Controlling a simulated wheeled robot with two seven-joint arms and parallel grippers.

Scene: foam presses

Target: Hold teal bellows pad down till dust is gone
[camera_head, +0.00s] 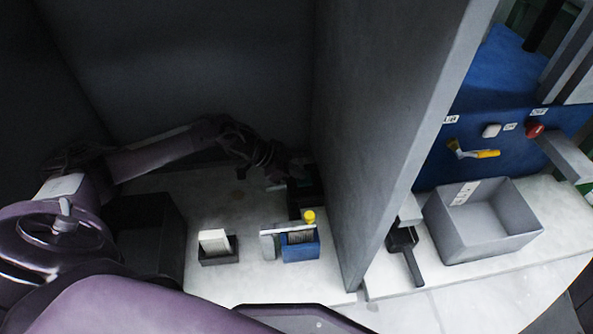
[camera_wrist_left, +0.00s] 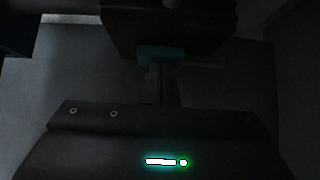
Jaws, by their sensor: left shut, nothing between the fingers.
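The teal bellows pad (camera_wrist_left: 178,52) shows in the dim left wrist view as a small teal strip at the foot of a dark block (camera_wrist_left: 165,25). My left gripper (camera_wrist_left: 160,72) is shut and empty, its fingertips right at the pad's near edge in that view. I cannot tell whether they touch or press it. In the head view my left gripper (camera_head: 287,172) is over a dark box (camera_head: 306,200) beside the grey partition, and it hides most of what is under it. No dust can be made out. My right gripper is not in view.
The tall grey partition (camera_head: 385,130) stands close right of my left gripper. A blue holder (camera_head: 300,250) with a yellow knob and a small dark card holder (camera_head: 219,255) stand in front. Right of the partition are a grey bin (camera_head: 490,240) and a blue control panel (camera_head: 480,140).

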